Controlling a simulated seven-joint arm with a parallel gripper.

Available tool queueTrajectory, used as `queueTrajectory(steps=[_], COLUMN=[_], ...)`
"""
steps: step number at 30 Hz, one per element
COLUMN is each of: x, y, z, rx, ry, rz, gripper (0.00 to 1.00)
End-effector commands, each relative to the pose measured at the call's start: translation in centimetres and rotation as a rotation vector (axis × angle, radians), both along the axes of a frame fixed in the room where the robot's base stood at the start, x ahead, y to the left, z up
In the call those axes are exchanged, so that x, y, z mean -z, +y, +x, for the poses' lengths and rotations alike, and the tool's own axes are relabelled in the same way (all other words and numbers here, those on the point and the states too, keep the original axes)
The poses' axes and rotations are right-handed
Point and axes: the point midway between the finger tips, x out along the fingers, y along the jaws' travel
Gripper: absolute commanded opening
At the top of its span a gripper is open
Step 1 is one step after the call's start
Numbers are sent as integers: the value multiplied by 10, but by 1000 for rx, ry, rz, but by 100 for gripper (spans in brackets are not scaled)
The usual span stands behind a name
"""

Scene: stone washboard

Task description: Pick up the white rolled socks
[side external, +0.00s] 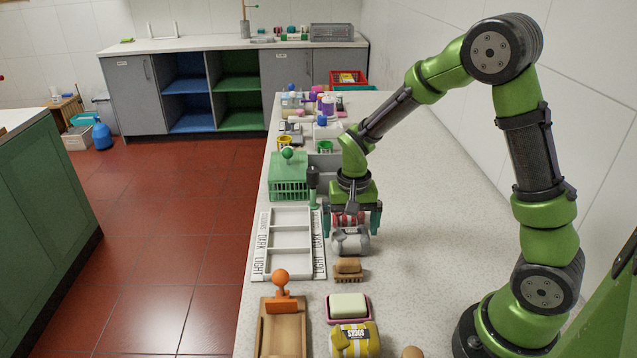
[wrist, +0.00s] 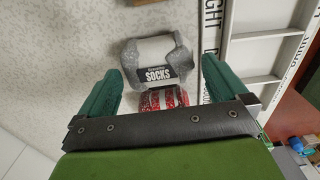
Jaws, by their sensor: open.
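The white rolled socks (side external: 351,242), white with grey ends and a dark label reading SOCKS, lie on the speckled counter. They also show in the wrist view (wrist: 150,56), just beyond the gap between the fingers. A red-and-white roll (side external: 347,219) lies right behind them in the side view; in the wrist view (wrist: 164,98) it is between the fingers, partly hidden by my gripper's body. My gripper (side external: 352,231) is open and empty, pointing down. In the wrist view its green fingers (wrist: 161,66) stand left and right of the rolls. Their height above the counter is unclear.
A divided white tray (side external: 254,244) marked DARK and LIGHT lies left of the socks. A brown brush (side external: 347,270), soap (side external: 348,306) and yellow socks (side external: 357,340) lie nearer the camera. A green basket (side external: 288,180) stands behind the tray. The counter to the right is clear.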

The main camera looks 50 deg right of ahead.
Motion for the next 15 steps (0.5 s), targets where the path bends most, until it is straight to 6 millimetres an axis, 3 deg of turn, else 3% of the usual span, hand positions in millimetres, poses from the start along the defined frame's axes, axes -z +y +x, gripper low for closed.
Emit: queueTrajectory(steps=[6, 14, 15], x=[27, 30, 30], y=[-1, -1, -1], z=[0, 0, 0], rx=[1, 1, 0], ry=[1, 0, 0], rz=[0, 0, 0], gripper=[100, 100, 95])
